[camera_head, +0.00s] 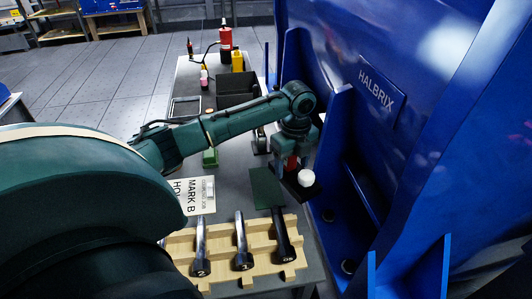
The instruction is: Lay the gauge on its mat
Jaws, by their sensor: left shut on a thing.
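My left gripper (296,150) is at the right of the table, beside the blue machine. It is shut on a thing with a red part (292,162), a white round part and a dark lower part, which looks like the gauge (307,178). The fingers and arm hide some of it. A flat dark green mat (264,186) lies on the table just left of and below the held thing. In the picture the held thing overlaps or borders the mat's right side; I cannot tell whether they touch. My right gripper is not in view.
A wooden rack (216,268) holds three dark-headed tools at the front. A white printed card (194,197) lies left of the mat. A black bin (236,91), yellow container (238,61) and red can (226,38) stand behind. The blue HALBRIX machine (345,50) walls off the right.

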